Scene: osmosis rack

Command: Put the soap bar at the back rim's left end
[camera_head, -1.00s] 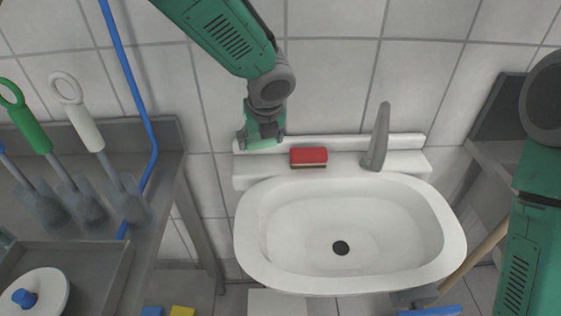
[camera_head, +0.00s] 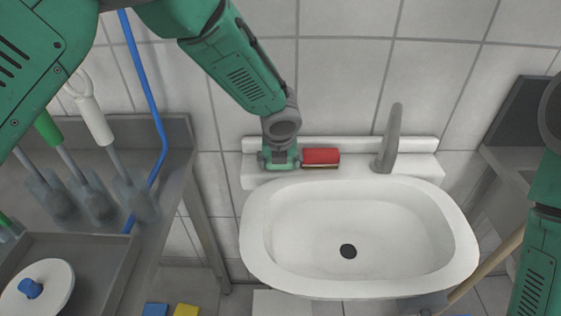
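The white sink (camera_head: 262,277) has a raised back rim (camera_head: 412,162) against the tiled wall. My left gripper (camera_head: 279,165) points down at the left end of this rim, low and close to its surface. I cannot tell whether it touches the rim, or whether its fingers are open or shut on something. I cannot make out a soap bar; the gripper hides the spot under it. A red block with a brownish underside (camera_head: 321,157) lies on the rim just right of the gripper. My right gripper is out of view.
A grey tap (camera_head: 390,140) stands on the rim, right of the red block. The basin is empty around its dark drain (camera_head: 348,251). A metal bench (camera_head: 150,240) with brushes and a tray is at left. A blue hose (camera_head: 146,85) runs down the wall.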

